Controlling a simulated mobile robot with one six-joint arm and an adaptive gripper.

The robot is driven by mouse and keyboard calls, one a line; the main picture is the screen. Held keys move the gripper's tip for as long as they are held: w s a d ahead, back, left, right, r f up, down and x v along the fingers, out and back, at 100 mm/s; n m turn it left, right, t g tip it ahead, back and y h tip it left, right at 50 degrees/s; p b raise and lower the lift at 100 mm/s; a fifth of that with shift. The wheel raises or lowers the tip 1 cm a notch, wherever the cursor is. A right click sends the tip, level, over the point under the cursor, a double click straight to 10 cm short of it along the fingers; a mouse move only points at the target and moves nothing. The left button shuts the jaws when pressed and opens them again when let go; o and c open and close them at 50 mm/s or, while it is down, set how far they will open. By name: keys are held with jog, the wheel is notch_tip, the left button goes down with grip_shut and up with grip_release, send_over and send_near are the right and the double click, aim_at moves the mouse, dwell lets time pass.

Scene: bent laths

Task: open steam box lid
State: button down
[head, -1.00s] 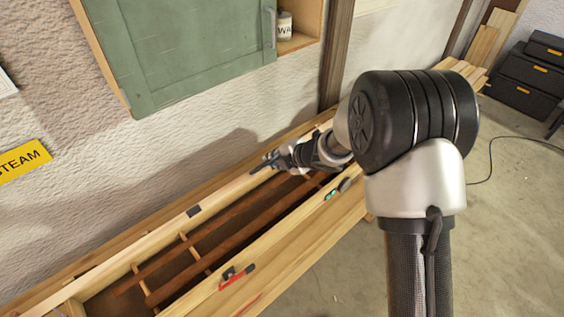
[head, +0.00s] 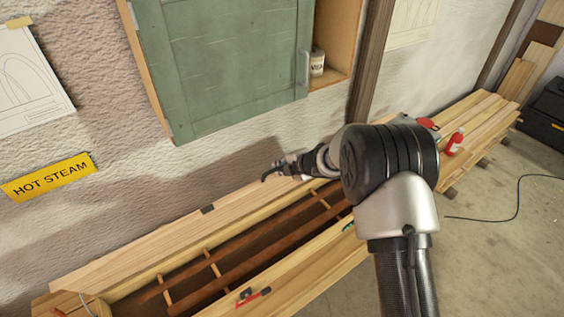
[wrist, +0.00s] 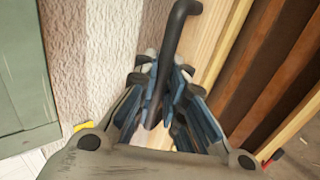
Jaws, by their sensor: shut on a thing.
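The steam box (head: 310,275) is a long wooden box by the wall, with brown slats showing inside. Its pale wooden lid (head: 150,243) stands open on the wall side, and the box's top is uncovered. My gripper (head: 281,170) is at the lid's far part, above the box's back edge. In the wrist view, the blue-grey fingers (wrist: 158,95) are closed around a black bar handle (wrist: 180,25). The pale lid wood (wrist: 207,38) shows beside the handle. My arm hides the far end of the lid and box.
A green cabinet (head: 225,70) hangs on the wall just above my gripper. A yellow HOT STEAM sign (head: 48,178) is at left. A red latch (head: 254,297) is on the box's front wall. Stacked boards and a red bottle (head: 455,142) are at right. The floor at right has a black cable (head: 518,205).

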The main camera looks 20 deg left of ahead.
jog(key=w+a+r, duration=0.1)
jog(key=w+a, duration=0.7)
jog(key=a, duration=0.3)
jog(key=shift+w+r, duration=0.3)
jog(key=shift+r, duration=0.05)
